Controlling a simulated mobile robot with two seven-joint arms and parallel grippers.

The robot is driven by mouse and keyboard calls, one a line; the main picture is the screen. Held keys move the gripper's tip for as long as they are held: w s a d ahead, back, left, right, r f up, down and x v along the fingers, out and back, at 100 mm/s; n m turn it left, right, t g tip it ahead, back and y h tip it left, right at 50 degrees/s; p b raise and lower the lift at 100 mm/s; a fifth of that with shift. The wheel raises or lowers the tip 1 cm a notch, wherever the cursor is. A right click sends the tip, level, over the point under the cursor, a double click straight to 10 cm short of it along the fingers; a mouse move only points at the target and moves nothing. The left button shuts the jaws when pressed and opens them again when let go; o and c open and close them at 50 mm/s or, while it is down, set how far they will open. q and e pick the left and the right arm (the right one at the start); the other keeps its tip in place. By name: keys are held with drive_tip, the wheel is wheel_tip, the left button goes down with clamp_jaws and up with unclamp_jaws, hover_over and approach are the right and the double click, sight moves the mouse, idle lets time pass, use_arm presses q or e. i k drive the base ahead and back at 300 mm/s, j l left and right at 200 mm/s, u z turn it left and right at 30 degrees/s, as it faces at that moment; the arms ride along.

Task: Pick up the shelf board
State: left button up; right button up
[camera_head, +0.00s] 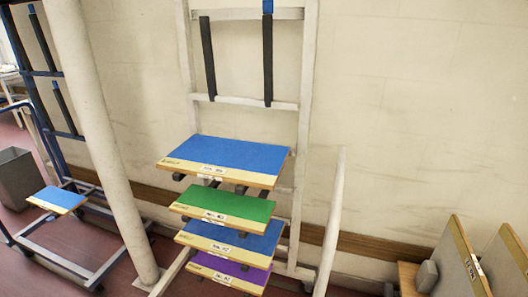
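Several shelf boards with pale wooden front edges and small white labels sit one above another on a white metal rack (303,100). The top one is a wide blue board (230,153). Below it are a green board (225,202), a second blue board (232,238) and a purple board (228,270) at the bottom. Another small blue board (57,198) sits on a dark blue rack at the left. The picture does not show which board the task means. Neither of my grippers is in view.
A thick white post (95,120) stands left of the white rack, and a thinner one (331,220) stands at its right. Tilted boards (462,262) lean at the lower right. A grey bin (17,178) stands far left. The beige wall is close behind.

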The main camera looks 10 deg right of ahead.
sight(250, 164)
drive_tip(key=i+j+z, duration=0.25)
drive_tip(key=z, duration=0.2)
drive_tip(key=i+j+z, duration=0.15)
drive_tip(key=j+z, duration=0.3)
drive_tip(key=l, duration=0.1)
